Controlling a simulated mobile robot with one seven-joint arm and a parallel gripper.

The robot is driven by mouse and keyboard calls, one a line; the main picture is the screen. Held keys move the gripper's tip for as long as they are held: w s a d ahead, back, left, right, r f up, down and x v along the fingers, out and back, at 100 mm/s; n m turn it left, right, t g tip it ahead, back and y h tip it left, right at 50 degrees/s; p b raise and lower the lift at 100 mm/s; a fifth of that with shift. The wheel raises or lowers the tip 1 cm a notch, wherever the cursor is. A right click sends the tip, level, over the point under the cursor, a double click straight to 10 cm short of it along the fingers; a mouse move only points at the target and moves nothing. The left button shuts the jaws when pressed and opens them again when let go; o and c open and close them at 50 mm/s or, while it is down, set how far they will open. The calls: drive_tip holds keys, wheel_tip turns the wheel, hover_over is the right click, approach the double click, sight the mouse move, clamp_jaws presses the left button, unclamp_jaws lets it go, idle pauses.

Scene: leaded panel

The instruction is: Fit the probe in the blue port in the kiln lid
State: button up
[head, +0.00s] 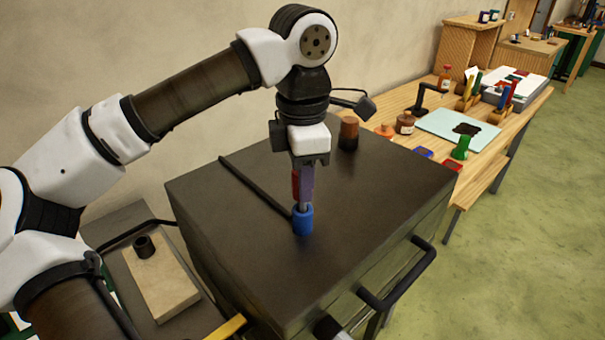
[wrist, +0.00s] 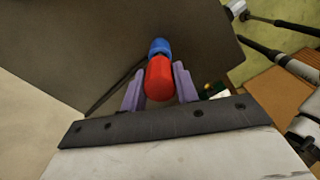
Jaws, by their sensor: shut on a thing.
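The probe has a red handle (head: 296,184), which also shows in the wrist view (wrist: 159,79). My gripper (head: 305,190), with purple fingers, is shut on this handle and points down over the kiln lid (head: 350,200). The blue port (head: 302,221) is a short upright collar on the dark lid. A thin grey stem shows just below my fingers and meets the top of the port; I cannot tell how far inside it reaches. In the wrist view the blue port (wrist: 160,46) shows right behind the red handle, in line with it.
A black rod or cable (head: 255,188) lies across the lid up to the port. A brown and black cylinder (head: 348,133) stands at the lid's back edge. A black handle (head: 400,280) juts from the kiln's front. A wooden bench (head: 490,150) with bottles stands at right.

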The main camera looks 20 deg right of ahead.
drive_tip(key=shift+f+b, duration=1.05)
drive_tip(key=shift+f, duration=0.4)
drive_tip(key=o, duration=1.1)
drive_tip(key=shift+r, duration=0.1)
drive_tip(key=shift+r+p, duration=2.5)
drive_tip(key=shift+r, duration=1)
drive_tip(key=shift+f, duration=0.1)
